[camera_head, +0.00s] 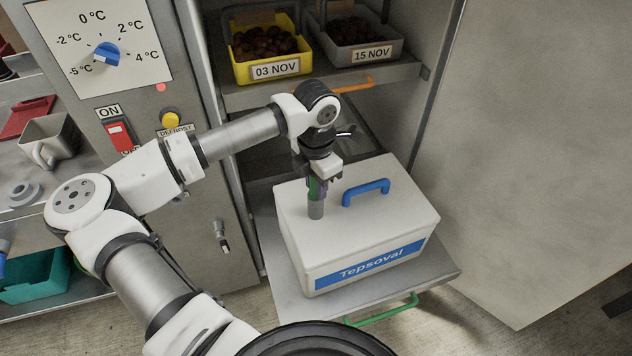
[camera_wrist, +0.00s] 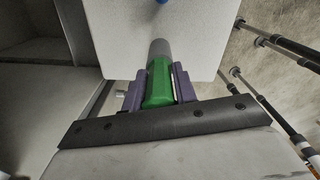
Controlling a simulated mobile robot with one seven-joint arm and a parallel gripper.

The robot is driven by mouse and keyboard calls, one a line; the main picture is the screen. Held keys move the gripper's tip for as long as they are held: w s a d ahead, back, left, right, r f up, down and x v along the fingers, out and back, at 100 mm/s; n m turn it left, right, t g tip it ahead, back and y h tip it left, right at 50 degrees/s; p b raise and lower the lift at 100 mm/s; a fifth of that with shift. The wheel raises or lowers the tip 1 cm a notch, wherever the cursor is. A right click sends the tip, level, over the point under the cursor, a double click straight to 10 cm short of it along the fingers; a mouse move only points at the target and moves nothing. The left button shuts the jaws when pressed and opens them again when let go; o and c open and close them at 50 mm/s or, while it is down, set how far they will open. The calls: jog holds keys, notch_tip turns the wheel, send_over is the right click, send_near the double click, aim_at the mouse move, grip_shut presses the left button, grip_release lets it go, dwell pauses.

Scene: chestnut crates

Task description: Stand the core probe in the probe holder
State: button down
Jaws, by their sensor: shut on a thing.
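My gripper (camera_head: 318,180) is shut on the core probe (camera_head: 316,209), which has a green handle and a grey cylindrical lower part. The probe is about upright, with its grey end down, over the near left part of the white Tepsoval box (camera_head: 405,222). I cannot tell whether its end touches the box. In the wrist view my gripper (camera_wrist: 160,72) has a finger on each side of the green handle of the probe (camera_wrist: 159,85). A round grey stepped piece (camera_head: 22,193), possibly the probe holder, sits on the left counter.
The box has a blue handle (camera_head: 366,191) and stands on a pulled-out shelf (camera_head: 280,290) with a green handle (camera_head: 388,309). Yellow (camera_head: 243,73) and grey (camera_head: 400,52) crates of chestnuts are above. The open door (camera_head: 540,150) bounds the right.

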jog(key=shift+r, duration=0.6)
dwell(0.4)
jog(key=c, duration=1.7)
grip_release()
grip_shut()
jog(key=shift+r, duration=0.1)
jog(key=shift+r+p, duration=0.95)
jog(key=shift+r, duration=2.1)
